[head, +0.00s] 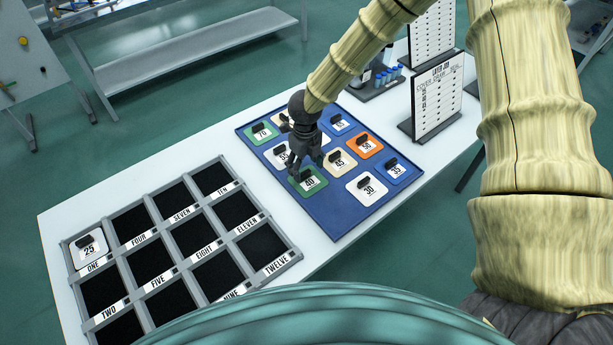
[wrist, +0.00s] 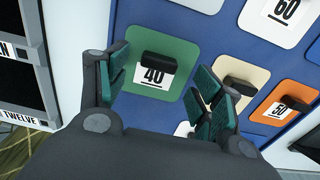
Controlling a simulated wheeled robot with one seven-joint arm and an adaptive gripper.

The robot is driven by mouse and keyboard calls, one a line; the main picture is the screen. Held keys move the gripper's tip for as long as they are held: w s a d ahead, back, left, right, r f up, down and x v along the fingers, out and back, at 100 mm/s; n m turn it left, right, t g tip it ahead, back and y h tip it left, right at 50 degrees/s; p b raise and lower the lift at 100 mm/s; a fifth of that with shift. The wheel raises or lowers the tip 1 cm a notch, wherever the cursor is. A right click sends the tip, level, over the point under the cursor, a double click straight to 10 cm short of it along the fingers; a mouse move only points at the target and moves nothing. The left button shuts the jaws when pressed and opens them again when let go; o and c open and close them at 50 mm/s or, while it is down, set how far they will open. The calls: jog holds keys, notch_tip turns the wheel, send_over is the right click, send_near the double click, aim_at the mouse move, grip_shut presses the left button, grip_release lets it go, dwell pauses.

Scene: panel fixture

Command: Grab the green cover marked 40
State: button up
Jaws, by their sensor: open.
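The green cover marked 40 (head: 311,187) lies at the near left corner area of the blue tray (head: 340,222). It also shows in the wrist view (wrist: 138,88), with its black block handle and white 40 label facing up. My gripper (head: 306,166) is over this cover and partly hides it in the head view. In the wrist view my gripper (wrist: 172,74) is open, one finger left and the others right of the black handle. Nothing is held. I cannot tell how far the fingertips are above the cover.
Other covers lie around it: beige 45 (head: 341,163), white 30 (head: 367,188), orange 50 (head: 366,147), blue 35 (head: 396,171). A grey rack (head: 210,263) with labelled compartments stands left; white cover 25 (head: 88,252) sits in ONE. An upright sign (head: 438,98) stands behind right.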

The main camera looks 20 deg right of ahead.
aim_at(305, 173)
jog(key=shift+a+f+p, duration=0.1)
jog(key=shift+f+p, duration=0.3)
jog(key=shift+f, duration=1.1)
jog(key=c, duration=1.1)
